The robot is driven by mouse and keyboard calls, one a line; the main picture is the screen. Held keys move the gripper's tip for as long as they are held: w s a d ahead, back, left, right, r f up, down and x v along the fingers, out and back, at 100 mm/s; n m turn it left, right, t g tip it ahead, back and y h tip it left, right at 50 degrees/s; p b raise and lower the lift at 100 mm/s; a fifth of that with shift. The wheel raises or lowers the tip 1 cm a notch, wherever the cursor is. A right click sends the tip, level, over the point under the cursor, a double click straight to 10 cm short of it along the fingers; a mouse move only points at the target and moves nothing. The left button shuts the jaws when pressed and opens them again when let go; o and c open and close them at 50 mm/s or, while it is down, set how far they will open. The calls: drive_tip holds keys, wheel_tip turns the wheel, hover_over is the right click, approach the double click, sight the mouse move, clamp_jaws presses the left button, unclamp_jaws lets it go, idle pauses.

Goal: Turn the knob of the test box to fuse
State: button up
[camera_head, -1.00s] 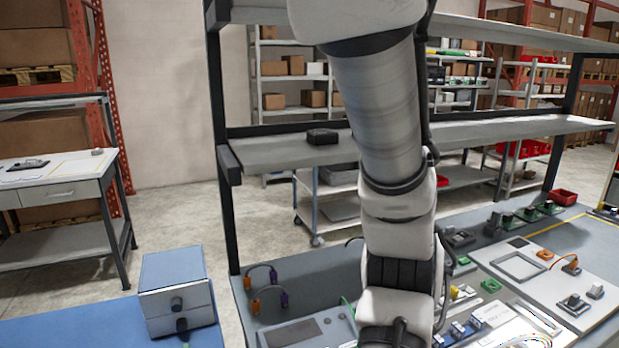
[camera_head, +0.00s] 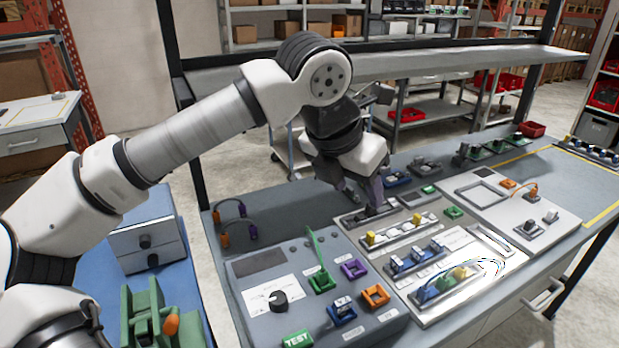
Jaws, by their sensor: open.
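The test box (camera_head: 262,333) is a grey panel at the lower middle of the head view. Its black round knob (camera_head: 278,302) stands on a white label at the left of the panel. A light pointer mark seems to lie toward the knob's left side; the label's words are too small to read. My gripper (camera_head: 370,204) is open over the far side of the bench, beyond the box and to the right of the knob. Its fingertips are small and partly dark, close above or at a grey block strip. The knob is apart from my gripper and unobstructed in this view.
The box carries a green socket with a cable (camera_head: 321,281), purple (camera_head: 354,268) and orange (camera_head: 375,296) sockets and a green TEST button (camera_head: 297,339). A panel with several connectors (camera_head: 470,300) lies to its right. A shelf (camera_head: 430,65) spans behind the arm.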

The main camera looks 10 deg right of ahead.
sight(278, 297)
drive_tip(key=s+a+f+n+g+y, duration=0.1)
drive_tip(key=a+f+n+g+y, duration=0.1)
drive_tip(key=a+f, duration=0.35)
drive_tip(key=s+a+f+n+g+y, duration=0.1)
drive_tip(key=a+f+n+y, duration=0.15)
drive_tip(key=a, duration=0.55)
drive_tip(key=f+p, duration=0.1)
drive_tip(key=f, duration=0.3)
drive_tip(key=f+p, duration=0.1)
drive_tip(key=f, duration=0.3)
drive_tip(key=f+p, duration=0.1)
drive_tip(key=f, duration=0.4)
drive_tip(key=shift+w+d+p, duration=0.15)
drive_tip(key=shift+d+p, duration=0.1)
drive_tip(key=shift+p, duration=0.1)
drive_tip(key=c, duration=1)
drive_tip(key=shift+o, duration=0.2)
